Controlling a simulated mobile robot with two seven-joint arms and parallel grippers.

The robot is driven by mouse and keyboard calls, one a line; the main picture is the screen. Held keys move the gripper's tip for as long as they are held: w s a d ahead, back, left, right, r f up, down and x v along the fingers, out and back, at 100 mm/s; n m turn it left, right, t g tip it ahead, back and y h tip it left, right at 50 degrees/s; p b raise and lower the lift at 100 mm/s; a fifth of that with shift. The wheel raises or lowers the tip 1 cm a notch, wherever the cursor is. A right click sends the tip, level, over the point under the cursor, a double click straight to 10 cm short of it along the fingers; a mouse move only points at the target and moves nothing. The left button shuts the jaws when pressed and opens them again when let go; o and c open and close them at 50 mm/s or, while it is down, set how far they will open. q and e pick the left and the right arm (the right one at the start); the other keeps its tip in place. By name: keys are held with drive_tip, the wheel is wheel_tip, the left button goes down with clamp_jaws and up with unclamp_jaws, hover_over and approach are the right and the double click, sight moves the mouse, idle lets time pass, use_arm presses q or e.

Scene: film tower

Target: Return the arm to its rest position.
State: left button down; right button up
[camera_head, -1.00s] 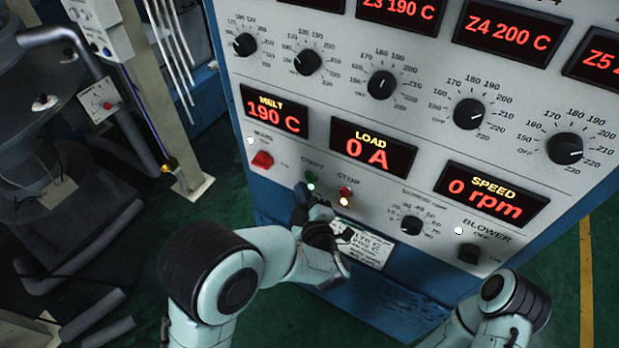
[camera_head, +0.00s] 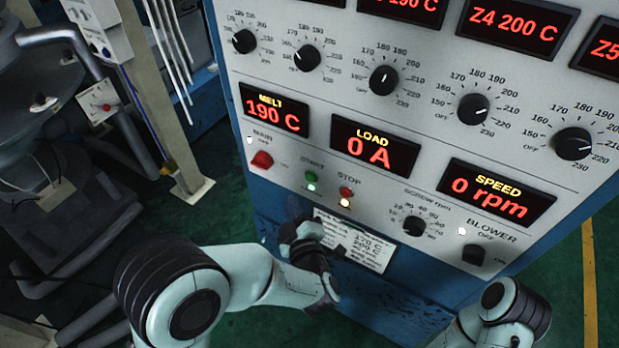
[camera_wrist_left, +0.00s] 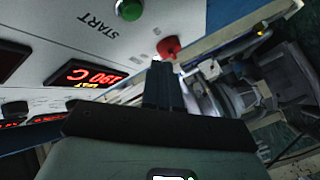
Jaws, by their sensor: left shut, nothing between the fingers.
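My left gripper (camera_head: 297,236) is in front of the lower left of the control panel (camera_head: 330,185), below the green START button (camera_head: 311,176) and the red STOP button (camera_head: 346,192). It is shut and empty. In the left wrist view its dark closed fingers (camera_wrist_left: 163,85) point toward the panel, with the START button (camera_wrist_left: 129,9) and the red main switch (camera_wrist_left: 168,47) beyond. My right arm shows at the lower right of the head view, but its gripper is out of the picture.
A white label (camera_head: 358,243) sits on the panel below the buttons, partly behind my left gripper. Displays read MELT 190 C (camera_head: 274,110), LOAD 0 A (camera_head: 373,147) and SPEED 0 rpm (camera_head: 495,190). Green floor lies between.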

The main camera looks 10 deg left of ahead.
use_arm(q)
drive_tip(key=shift+f, duration=0.1)
drive_tip(key=s+a+f+m+g+h+p, duration=0.1)
drive_tip(key=s+a+f+m+g+h, duration=0.2)
drive_tip(key=f, duration=1.1)
drive_tip(key=s+f+m+g+h+p, duration=0.1)
drive_tip(key=s+f+m+g+h, duration=0.35)
drive_tip(key=f, duration=0.85)
drive_tip(key=s+d+f+m+g+h+p, duration=0.1)
drive_tip(key=s+f+g, duration=0.3)
drive_tip(key=s, duration=0.6)
drive_tip(key=s+d+f+m+g+h, duration=0.1)
drive_tip(key=s+f+g, duration=0.3)
drive_tip(key=s, duration=0.6)
drive_tip(key=shift+s+d+f+m+g+h+p, duration=0.25)
drive_tip(key=shift+s+f+m+g+h+p, duration=0.15)
drive_tip(key=shift+m+h, duration=0.4)
use_arm(e)
drive_tip(key=r, duration=0.1)
drive_tip(key=w+r, duration=0.2)
drive_tip(key=r, duration=0.1)
drive_tip(key=shift+r, duration=0.1)
drive_tip(key=shift+s, duration=0.1)
